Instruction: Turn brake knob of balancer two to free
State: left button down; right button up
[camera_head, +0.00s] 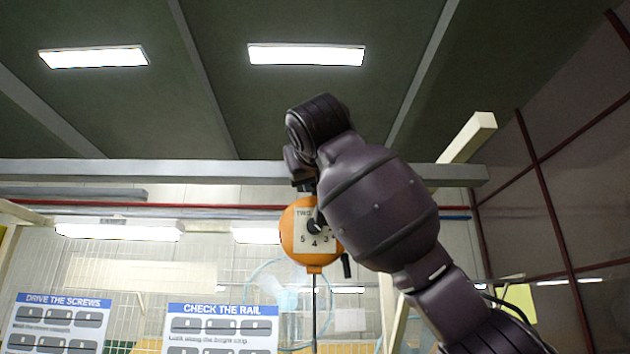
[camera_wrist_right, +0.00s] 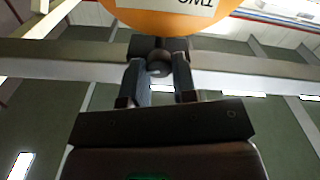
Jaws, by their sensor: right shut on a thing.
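Balancer two (camera_head: 289,236) is an orange round housing hanging in the middle of the head view, with a pale face marked "TWO" and several numbers. My right arm covers its right side. In the right wrist view the orange housing (camera_wrist_right: 172,22) fills the top, with its label upside down. My right gripper (camera_head: 301,172) is just above the housing. In the wrist view my right gripper (camera_wrist_right: 160,76) has its two fingers on either side of a dark round brake knob (camera_wrist_right: 159,62) and is shut on it. The knob's setting cannot be read. My left gripper is not in view.
A grey overhead beam (camera_head: 130,170) runs across behind the balancer. A dark cable (camera_head: 314,315) hangs below it. Signs reading "DRIVE THE SCREWS" (camera_head: 63,301) and "CHECK THE RAIL" (camera_head: 222,310) stand at lower left. Open space lies left of the balancer.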

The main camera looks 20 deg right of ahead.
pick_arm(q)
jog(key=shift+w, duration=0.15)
pick_arm(e)
jog(key=shift+a+f+n, duration=0.1)
jog(key=shift+n, duration=7.1)
jog(key=o, duration=0.9)
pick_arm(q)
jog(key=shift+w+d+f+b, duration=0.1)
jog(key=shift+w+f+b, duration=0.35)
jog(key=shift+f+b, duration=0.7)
pick_arm(e)
jog(key=shift+b+v, duration=0.3)
jog(key=shift+v, duration=5.1)
